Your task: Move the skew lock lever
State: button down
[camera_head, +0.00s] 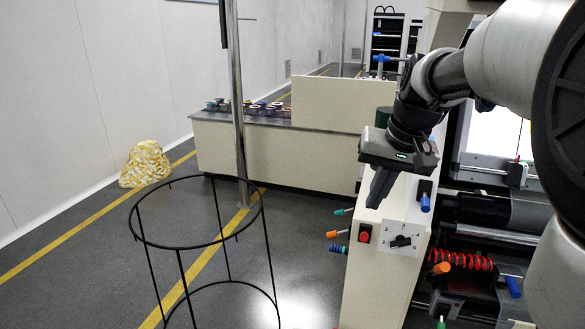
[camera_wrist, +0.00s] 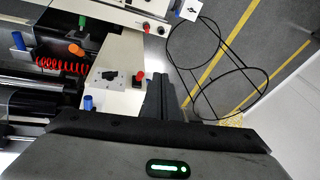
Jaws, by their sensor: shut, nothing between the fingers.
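My gripper (camera_head: 374,203) is shut and empty, pointing down over the left end of the cream machine cabinet. Its closed fingers (camera_wrist: 157,80) also show in the wrist view. Several coloured levers are in view, and I cannot tell which is the skew lock lever. A teal lever (camera_head: 343,212), an orange lever (camera_head: 337,234) and a dark blue ribbed one (camera_head: 338,249) stick out from the cabinet's left side. A blue-handled lever (camera_head: 425,203) stands on a black plate on top. An orange knob (camera_head: 441,268) and another blue handle (camera_head: 513,287) are near the rollers. My gripper touches none of them visibly.
A red button (camera_head: 364,234) and a black rotary switch (camera_head: 401,241) sit on the cabinet panel. A red coiled hose (camera_head: 467,261) lies by the dark rollers (camera_head: 500,212). A black wire hoop stand (camera_head: 180,248) and a metal pole (camera_head: 237,100) stand on the floor at left.

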jog(key=w+d+f+m+y, duration=0.1)
jog(key=w+d+f, duration=0.4)
jog(key=w+d, duration=0.2)
jog(key=w+d+f+m, duration=0.1)
jog(key=w+d+f, duration=0.3)
jog(key=w+d, duration=0.3)
jog(key=p, duration=0.1)
send_near(364, 235)
jog(key=w+d+f, duration=0.3)
jog(key=d+f, duration=0.1)
jog(key=d, duration=0.1)
jog(key=shift+g, duration=0.3)
jog(key=a+f, duration=0.1)
jog(key=a+f+p, duration=0.1)
jog(key=a, duration=0.1)
jog(key=shift+w+a+f, duration=0.15)
jog(key=shift+w+a, duration=0.05)
jog(key=shift+a, duration=0.05)
jog(key=shift+f+b, duration=0.15)
jog(key=shift+b, duration=0.25)
